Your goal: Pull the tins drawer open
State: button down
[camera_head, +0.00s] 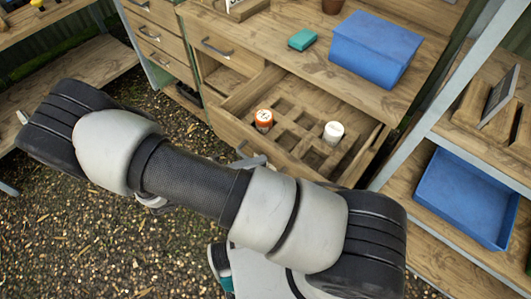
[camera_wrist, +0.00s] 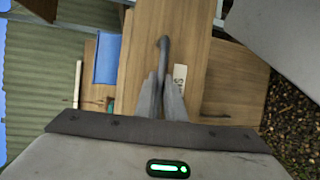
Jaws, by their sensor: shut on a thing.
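The wooden drawer (camera_head: 226,127) stands pulled out from the bench, and its divided inside is open to view. An orange-and-white tin (camera_head: 264,120) and a white tin (camera_head: 333,132) stand in separate compartments. In the wrist view the drawer front (camera_wrist: 205,50) carries a grey bar handle (camera_wrist: 164,46) and a white label (camera_wrist: 180,76), only partly readable. My gripper (camera_wrist: 162,90) is shut on the handle, with its fingers close together around it. In the head view my gripper is mostly hidden behind my arm, by the drawer front.
A blue box (camera_head: 372,52) and a small teal box (camera_head: 302,39) sit on the bench top. Other drawers (camera_head: 160,40) stand to the left, shut. A blue tray (camera_head: 465,198) lies on the right shelf. Gravel ground (camera_head: 80,215) is free at the left.

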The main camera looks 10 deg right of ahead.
jog(key=shift+s+a, duration=0.35)
jog(key=shift+a, duration=0.15)
jog(key=c, duration=2.1)
grip_release()
jog(key=v, duration=1.7)
jog(key=shift+a+r+b, duration=0.1)
jog(key=shift+a+b, duration=0.1)
jog(key=shift+b, duration=0.2)
